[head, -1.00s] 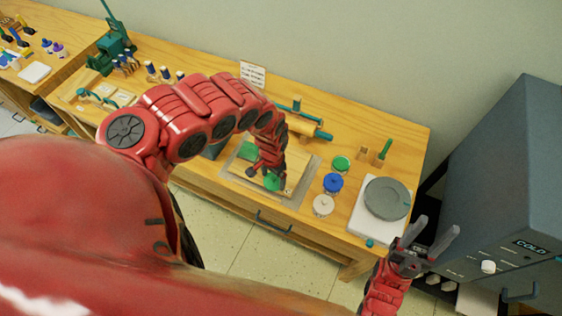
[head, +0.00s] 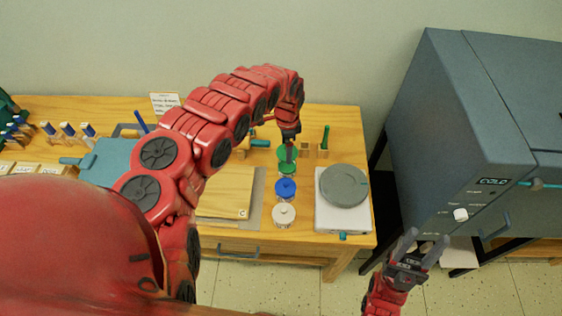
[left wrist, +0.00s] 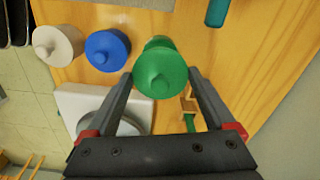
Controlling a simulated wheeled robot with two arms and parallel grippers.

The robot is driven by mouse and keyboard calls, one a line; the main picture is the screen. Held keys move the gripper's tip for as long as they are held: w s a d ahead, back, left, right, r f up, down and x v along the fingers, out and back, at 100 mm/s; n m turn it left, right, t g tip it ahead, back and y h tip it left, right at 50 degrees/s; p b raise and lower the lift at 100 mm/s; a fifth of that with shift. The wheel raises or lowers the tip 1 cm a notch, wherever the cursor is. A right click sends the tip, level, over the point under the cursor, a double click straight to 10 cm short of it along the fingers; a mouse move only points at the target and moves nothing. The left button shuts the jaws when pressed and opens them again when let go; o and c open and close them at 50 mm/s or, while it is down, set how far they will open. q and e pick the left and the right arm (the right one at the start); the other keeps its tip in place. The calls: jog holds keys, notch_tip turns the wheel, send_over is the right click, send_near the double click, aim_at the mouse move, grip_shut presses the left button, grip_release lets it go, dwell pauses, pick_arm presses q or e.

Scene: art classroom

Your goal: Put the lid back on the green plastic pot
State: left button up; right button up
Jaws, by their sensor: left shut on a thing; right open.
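The green pot (head: 287,168) stands on the wooden table, behind the blue and white pots in the head view. My left gripper (head: 289,149) is directly over it, pointing down. The left wrist view shows the round green lid (left wrist: 160,72) with its knob facing the camera, between the two fingertips of the left gripper, which is shut on it. The lid is over the pot and looks lined up with it. I cannot tell whether it touches the rim. My right gripper (head: 420,250) is open and empty, at the lower right before the grey kiln.
The blue pot (head: 286,189) and white pot (head: 284,214) stand in a row in front. A scale with a round grey plate (head: 344,186) is to the right. A wooden board (head: 225,196) lies to the left. The grey kiln (head: 460,110) stands at the right.

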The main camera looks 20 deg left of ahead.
pick_arm(q)
jog(key=shift+w+d+f, duration=0.1)
notch_tip(320, 180, down, 4)
jog(key=b, duration=0.3)
jog(key=shift+f+b, duration=0.25)
jog(key=shift+b, duration=0.1)
jog(key=shift+f+b, duration=0.5)
jog(key=shift+f, duration=0.25)
jog(key=shift+f, duration=0.15)
dwell(0.8)
dwell(0.7)
jog(key=o, duration=1)
